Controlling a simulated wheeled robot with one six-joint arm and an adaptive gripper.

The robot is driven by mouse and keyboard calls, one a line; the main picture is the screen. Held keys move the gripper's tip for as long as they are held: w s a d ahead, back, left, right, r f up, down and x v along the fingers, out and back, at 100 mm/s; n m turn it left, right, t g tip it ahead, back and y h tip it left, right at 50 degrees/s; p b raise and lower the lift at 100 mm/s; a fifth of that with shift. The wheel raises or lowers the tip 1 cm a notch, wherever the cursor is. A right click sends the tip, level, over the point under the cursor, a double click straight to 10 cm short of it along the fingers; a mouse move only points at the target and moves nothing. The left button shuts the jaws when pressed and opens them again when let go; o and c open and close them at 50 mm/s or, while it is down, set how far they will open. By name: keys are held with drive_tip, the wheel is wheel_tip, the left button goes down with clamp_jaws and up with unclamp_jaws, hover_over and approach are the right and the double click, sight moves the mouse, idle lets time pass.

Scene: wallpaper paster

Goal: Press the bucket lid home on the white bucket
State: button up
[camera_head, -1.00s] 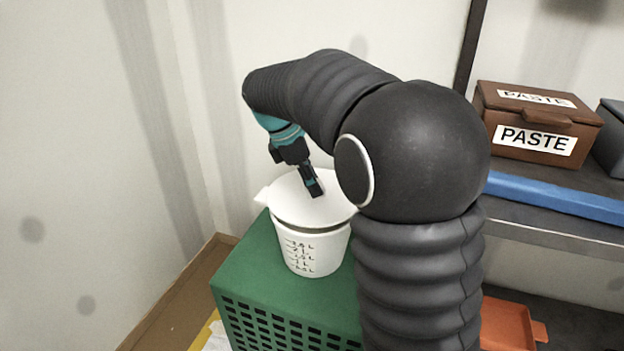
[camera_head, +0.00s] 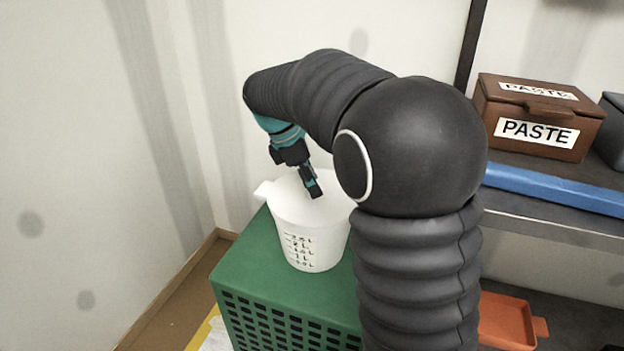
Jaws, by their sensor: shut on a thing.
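The white bucket (camera_head: 310,245) stands upright on a green crate, its dark litre marks facing me. The white bucket lid (camera_head: 290,196) lies across the bucket's top and looks level, with no dark gap showing along the near side. A small white tab sticks out to the left at rim height; I cannot tell whether it belongs to the lid or the bucket. My gripper (camera_head: 315,193) points down at the middle of the lid, shut on it. The exact grip point is too small to make out. My arm hides the right edge of the lid and bucket.
The green crate (camera_head: 280,275) has bare top around the bucket's front and left. Walls stand close behind and to the left. At right, a shelf holds a brown PASTE box (camera_head: 540,118) and a blue bar (camera_head: 560,190). An orange tray (camera_head: 505,320) lies below.

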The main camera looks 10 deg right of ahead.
drive_tip(key=shift+f, duration=0.25)
drive_tip(key=o, duration=1.2)
drive_tip(key=shift+o, duration=0.2)
drive_tip(key=shift+r, duration=0.15)
drive_tip(key=v, duration=1.1)
drive_tip(key=shift+a+r, duration=0.15)
drive_tip(key=shift+r, duration=0.25)
